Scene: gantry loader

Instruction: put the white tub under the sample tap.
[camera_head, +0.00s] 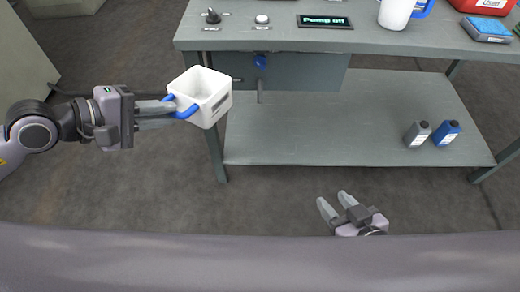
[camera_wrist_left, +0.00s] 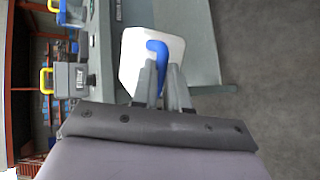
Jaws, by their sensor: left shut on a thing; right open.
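The white tub (camera_head: 212,106) is a square open-topped container with a blue handle on its left side. My right gripper (camera_head: 334,203) is open and empty, low at the front.
The workbench (camera_head: 385,37) has a knob (camera_head: 212,16), a white button (camera_head: 262,19) and a "Pump off" display (camera_head: 325,21) on top. A white jug (camera_head: 396,12) stands further right. The lower shelf (camera_head: 330,125) carries a grey bottle (camera_head: 417,133) and a blue one (camera_head: 446,133); its left part is clear.

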